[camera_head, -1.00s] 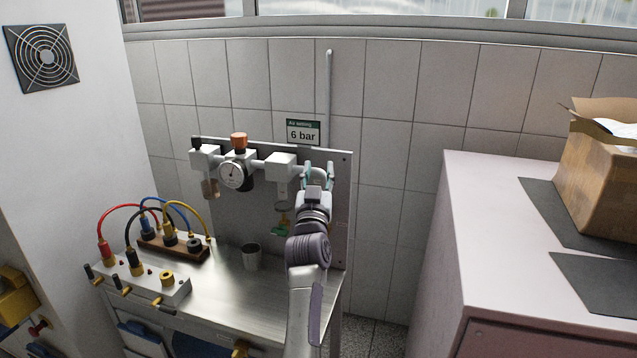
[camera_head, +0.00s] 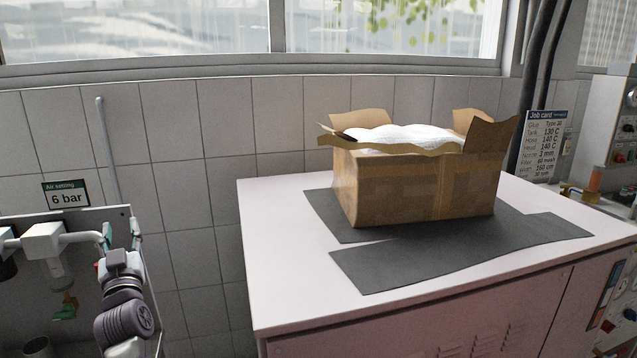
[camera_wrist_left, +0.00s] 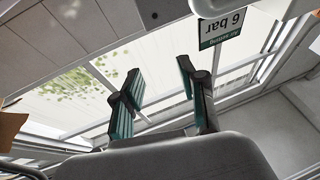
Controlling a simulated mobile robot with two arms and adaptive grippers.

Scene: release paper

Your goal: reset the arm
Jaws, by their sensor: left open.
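My left gripper (camera_head: 120,237) is at the lower left of the head view, in front of the grey panel with the air fittings. Its two teal-padded fingers point up and stand apart, with nothing seen between them. In the left wrist view the open fingers (camera_wrist_left: 160,95) show against the window and wall, also empty. My right gripper is not in view.
A pale cabinet (camera_head: 290,250) stands in the middle and right. An open cardboard box (camera_head: 420,190) with white contents sits on it, over dark grey sheets (camera_head: 400,270). A job card (camera_head: 545,145) and a machine (camera_head: 612,125) are at the right. Bare tiled wall lies between panel and cabinet.

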